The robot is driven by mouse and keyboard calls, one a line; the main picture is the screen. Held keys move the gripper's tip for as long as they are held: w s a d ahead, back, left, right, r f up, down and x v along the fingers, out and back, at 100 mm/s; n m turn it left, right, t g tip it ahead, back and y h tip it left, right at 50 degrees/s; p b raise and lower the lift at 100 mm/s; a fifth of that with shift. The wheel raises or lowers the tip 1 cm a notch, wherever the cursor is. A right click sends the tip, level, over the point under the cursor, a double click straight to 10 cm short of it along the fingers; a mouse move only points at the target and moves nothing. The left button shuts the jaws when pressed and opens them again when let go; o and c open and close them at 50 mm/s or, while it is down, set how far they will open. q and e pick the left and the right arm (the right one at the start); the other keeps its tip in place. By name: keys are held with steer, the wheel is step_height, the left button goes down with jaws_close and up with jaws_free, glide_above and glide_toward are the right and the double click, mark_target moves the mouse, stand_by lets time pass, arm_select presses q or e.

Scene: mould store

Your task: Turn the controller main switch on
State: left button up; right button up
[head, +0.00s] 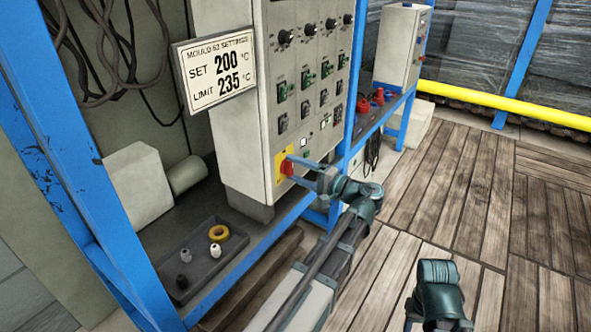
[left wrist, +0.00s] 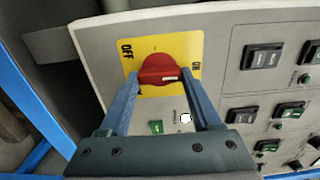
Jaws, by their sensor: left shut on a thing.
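The controller (head: 262,100) is a pale grey cabinet on a blue frame. Its main switch is a red knob (left wrist: 158,72) on a yellow plate (left wrist: 186,48), marked OFF on the left and ON on the right in the left wrist view. The knob lies crosswise between the finger tips, with a white mark towards its right end. My left gripper (head: 297,168) is shut on the red knob, which is partly hidden by the fingers in the head view. Part of my right arm shows at the bottom right, but its fingers cannot be made out.
A dark tray (head: 207,268) with a yellow ring and small pieces lies on the shelf below. Several switches and dials cover the panel. A second grey box (head: 400,47) stands behind. The plank floor at right is clear.

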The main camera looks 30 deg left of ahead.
arm_select(q)
steer(key=o, duration=1.4)
steer(key=shift+d, duration=0.1)
steer(key=d, duration=0.9)
steer(key=s+d, duration=0.1)
steer(key=d, duration=0.3)
steer(key=shift+d, duration=0.3)
steer(key=shift+f, duration=0.1)
